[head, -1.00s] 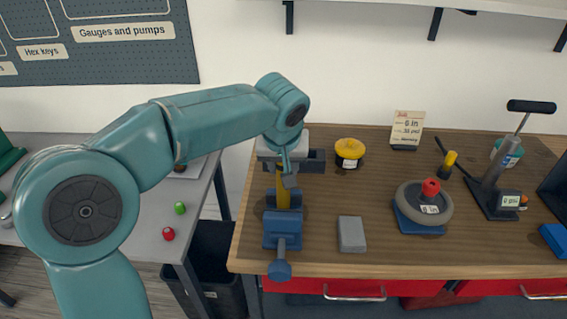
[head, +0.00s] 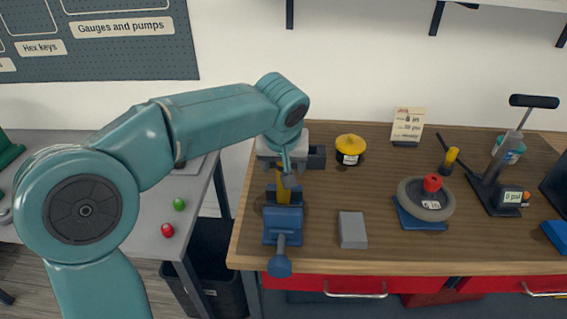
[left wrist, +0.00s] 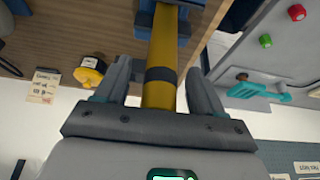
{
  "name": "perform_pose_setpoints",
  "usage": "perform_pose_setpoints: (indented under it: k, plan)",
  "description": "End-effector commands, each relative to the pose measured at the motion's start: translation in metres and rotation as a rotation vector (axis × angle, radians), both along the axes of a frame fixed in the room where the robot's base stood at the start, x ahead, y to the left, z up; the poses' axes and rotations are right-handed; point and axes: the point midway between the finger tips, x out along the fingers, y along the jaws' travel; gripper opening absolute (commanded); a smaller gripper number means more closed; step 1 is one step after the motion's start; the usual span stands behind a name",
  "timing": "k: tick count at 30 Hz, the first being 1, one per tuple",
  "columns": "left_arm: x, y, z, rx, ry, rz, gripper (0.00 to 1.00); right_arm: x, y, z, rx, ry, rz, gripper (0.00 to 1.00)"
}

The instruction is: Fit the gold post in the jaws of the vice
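The gold post (head: 283,192) stands upright at the blue vice (head: 283,225) near the bench's left front. In the left wrist view the post (left wrist: 163,48) has a dark band, and its far end lies between the blue jaws of the vice (left wrist: 184,24). Whether the jaws touch it is unclear. My left gripper (head: 287,180) is over the vice from above. In the left wrist view its fingers (left wrist: 160,80) are spread on both sides of the post, with gaps visible, so it is open around it. My right gripper is not in view.
A grey block (head: 352,230) lies right of the vice. A yellow-topped canister (head: 350,149) stands behind it, and a wheel (head: 426,200) lies further right. Red (head: 167,230) and green (head: 179,204) items rest on the grey table (head: 140,215) at left. The bench between canister and wheel is clear.

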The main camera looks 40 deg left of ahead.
Motion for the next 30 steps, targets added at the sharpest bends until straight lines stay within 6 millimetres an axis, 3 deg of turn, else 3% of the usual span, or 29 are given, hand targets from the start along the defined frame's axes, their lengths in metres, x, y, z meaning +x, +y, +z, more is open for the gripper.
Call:
perform_pose_setpoints:
  k: [7, 11, 14, 24, 30]
  plan:
    - [-0.001, 0.0, -0.001, 0.0, 0.003, -0.001, 0.68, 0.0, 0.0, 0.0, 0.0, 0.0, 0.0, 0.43]
    - [-0.003, -0.002, 0.008, 0.0, -0.001, -0.001, 0.68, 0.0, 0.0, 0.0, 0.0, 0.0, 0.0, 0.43]
    - [-0.009, -0.006, 0.025, 0.0, -0.002, -0.002, 0.68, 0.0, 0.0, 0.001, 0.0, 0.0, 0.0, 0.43]
    - [-0.039, -0.025, 0.109, -0.001, -0.004, -0.002, 0.68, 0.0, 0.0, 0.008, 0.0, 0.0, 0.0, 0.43]
    - [-0.051, -0.031, 0.141, 0.0, -0.001, -0.001, 0.68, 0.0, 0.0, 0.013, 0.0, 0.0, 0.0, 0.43]
